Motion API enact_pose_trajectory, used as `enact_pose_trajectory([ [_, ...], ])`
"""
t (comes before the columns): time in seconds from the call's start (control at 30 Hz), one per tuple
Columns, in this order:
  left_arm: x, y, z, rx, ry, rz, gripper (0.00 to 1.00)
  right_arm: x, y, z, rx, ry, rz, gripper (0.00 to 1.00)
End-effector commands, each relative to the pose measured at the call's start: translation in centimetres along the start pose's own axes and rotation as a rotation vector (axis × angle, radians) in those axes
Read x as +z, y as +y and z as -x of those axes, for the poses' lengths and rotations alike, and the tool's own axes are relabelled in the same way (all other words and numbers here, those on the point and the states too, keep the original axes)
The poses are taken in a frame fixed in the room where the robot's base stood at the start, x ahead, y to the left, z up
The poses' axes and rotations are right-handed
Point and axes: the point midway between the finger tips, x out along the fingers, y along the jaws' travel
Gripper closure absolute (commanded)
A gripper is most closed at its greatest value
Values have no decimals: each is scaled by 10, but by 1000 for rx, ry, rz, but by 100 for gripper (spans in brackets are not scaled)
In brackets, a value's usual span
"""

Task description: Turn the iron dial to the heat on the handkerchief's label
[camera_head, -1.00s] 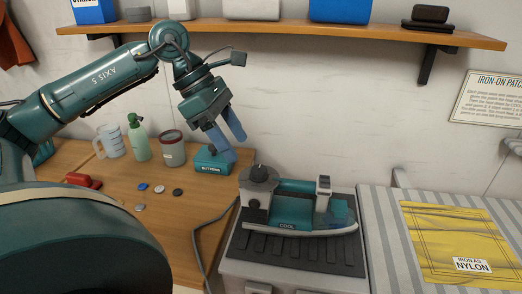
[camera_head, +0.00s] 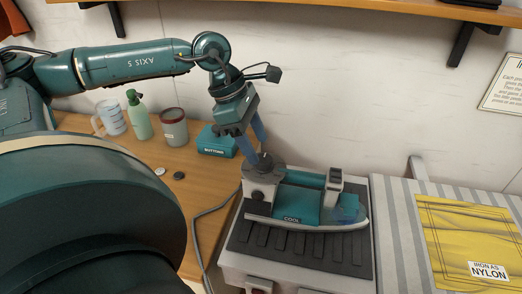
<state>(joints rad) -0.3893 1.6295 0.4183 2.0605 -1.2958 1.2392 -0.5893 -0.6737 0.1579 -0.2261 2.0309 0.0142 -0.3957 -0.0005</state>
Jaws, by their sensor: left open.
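The teal and grey iron (camera_head: 300,203) rests on a dark ribbed stand, and a small sign on its near side reads COOL. Its dark dial (camera_head: 264,163) sits on top of the grey block at the iron's left end. My left gripper (camera_head: 255,158) points down at the dial, its blue fingers open. The fingertips are at or just beside the dial; I cannot tell whether they touch it. The yellow handkerchief (camera_head: 465,235) lies on the striped board at the right, and its label (camera_head: 488,272) reads IRON AS NYLON. My right gripper is not in view.
A teal BUTTONS box (camera_head: 216,142), a dark red-grey can (camera_head: 174,127), a green spray bottle (camera_head: 138,115) and a mug (camera_head: 111,117) stand on the wooden table behind. Loose buttons (camera_head: 178,176) lie nearby. A grey cord (camera_head: 198,235) runs left of the stand. A shelf hangs above.

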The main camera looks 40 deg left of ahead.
Motion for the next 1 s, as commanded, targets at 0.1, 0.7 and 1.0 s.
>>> enact_pose_trajectory([
  [0.1, -1, -1, -18, -4, 5, 0, 43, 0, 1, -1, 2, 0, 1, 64],
  [0.7, 0, 0, -36, 0, -1, 0, 47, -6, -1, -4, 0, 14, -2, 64],
  [1.0, 0, 0, -36, 0, -1, 0, 71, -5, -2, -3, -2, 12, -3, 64],
])
